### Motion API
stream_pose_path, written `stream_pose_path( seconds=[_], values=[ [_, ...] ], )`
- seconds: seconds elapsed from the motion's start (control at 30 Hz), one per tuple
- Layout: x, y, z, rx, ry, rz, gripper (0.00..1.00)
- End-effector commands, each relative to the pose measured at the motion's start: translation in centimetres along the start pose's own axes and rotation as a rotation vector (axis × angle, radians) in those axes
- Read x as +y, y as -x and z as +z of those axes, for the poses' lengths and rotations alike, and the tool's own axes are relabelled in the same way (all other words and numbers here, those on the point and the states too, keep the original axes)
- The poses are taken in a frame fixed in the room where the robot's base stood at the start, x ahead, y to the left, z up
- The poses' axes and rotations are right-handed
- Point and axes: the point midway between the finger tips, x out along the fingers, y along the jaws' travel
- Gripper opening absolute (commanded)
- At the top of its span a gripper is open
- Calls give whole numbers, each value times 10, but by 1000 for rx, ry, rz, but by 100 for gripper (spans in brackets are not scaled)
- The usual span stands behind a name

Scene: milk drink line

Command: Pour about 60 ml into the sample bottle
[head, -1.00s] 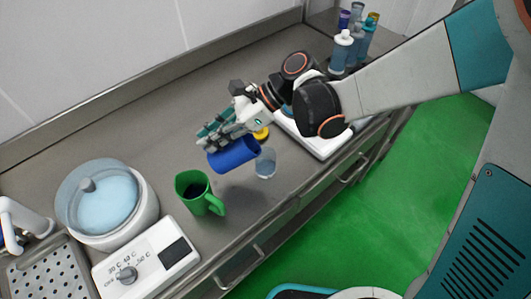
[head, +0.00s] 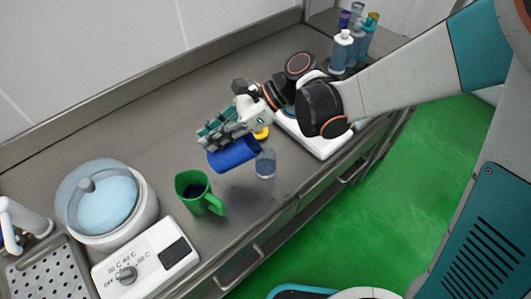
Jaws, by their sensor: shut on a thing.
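My gripper (head: 222,136) is shut on a blue cup (head: 231,156). The cup is tipped nearly onto its side, and its right end is just above and left of a small clear bottle (head: 265,168). The bottle stands upright on the counter and looks bluish inside. The cup's end overlaps the bottle's rim in this view, so I cannot tell whether they touch. No stream between them can be made out, and the level in the bottle is too small to read.
A green mug (head: 196,190) with dark contents stands left of the bottle. A lidded white pot (head: 110,210) and a control box with a dial (head: 145,262) are at the left. A yellow item (head: 262,132), a white device (head: 318,142) and several bottles (head: 343,50) are behind.

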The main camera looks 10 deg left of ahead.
Motion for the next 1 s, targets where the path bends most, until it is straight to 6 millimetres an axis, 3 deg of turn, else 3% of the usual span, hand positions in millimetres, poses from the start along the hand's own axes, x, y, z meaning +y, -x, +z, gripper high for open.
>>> stream_pose_path(
  seconds=[1.0],
  values=[
    [0, 4, 2, -30, 1, 2, 0]
  ],
)
